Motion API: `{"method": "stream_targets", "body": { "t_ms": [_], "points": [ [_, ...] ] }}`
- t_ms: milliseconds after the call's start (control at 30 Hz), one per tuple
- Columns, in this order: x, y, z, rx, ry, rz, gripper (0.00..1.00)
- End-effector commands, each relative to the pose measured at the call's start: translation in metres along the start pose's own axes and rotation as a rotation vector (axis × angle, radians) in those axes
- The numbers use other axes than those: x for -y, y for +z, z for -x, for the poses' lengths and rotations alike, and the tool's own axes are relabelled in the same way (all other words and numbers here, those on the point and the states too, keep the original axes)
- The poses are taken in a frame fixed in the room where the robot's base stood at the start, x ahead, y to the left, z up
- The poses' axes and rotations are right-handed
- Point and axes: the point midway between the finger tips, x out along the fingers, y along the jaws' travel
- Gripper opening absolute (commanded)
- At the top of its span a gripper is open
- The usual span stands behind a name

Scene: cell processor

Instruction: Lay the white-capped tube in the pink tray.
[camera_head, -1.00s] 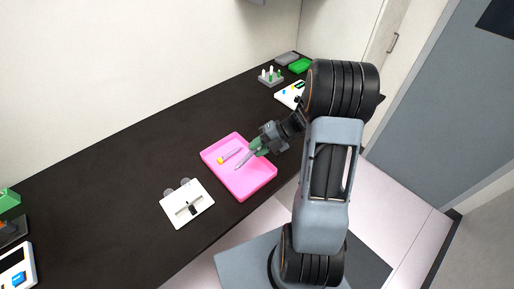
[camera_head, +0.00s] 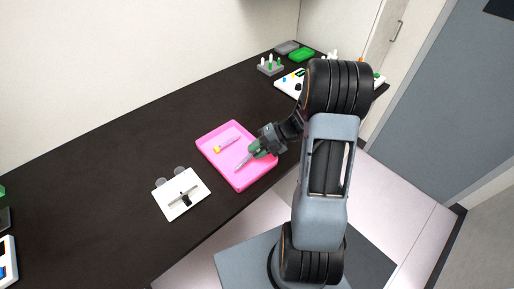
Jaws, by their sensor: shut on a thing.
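The pink tray (camera_head: 262,178) lies on the dark bench near the middle of the view. My gripper (camera_head: 255,152) is over the right part of the tray, shut on a slim pale tube (camera_head: 242,164). The tube's tapered end points down and left over the tray floor. Its cap is hidden in or behind the fingers, so I cannot see its colour. I cannot tell whether the tube touches the tray floor. A second tube with a yellow cap (camera_head: 217,149) lies in the tray, to the left of the held tube.
A white plate with a dark clip (camera_head: 181,193) lies left of the tray. A grey rack with several tubes (camera_head: 270,66), a green box (camera_head: 301,54) and a white board (camera_head: 288,84) stand at the far end.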

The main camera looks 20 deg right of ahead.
Motion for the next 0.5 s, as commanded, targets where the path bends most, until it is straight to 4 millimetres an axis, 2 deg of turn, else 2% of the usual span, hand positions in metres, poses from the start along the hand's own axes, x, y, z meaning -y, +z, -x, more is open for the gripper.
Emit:
{"method": "stream_targets", "body": {
  "t_ms": [100, 133, 400, 500],
  "points": [
    [-0.0001, 0.0, 0.0001, 0.0, 0.0, 0.0, 0.0],
    [-0.0001, 0.0, 0.0001, 0.0, 0.0, 0.0, 0.27],
    [-0.0001, 0.0, 0.0002, 0.0, 0.0, 0.0, 0.53],
    [-0.0001, 0.0, 0.0002, 0.0, 0.0, 0.0, 0.55]
  ]
}}
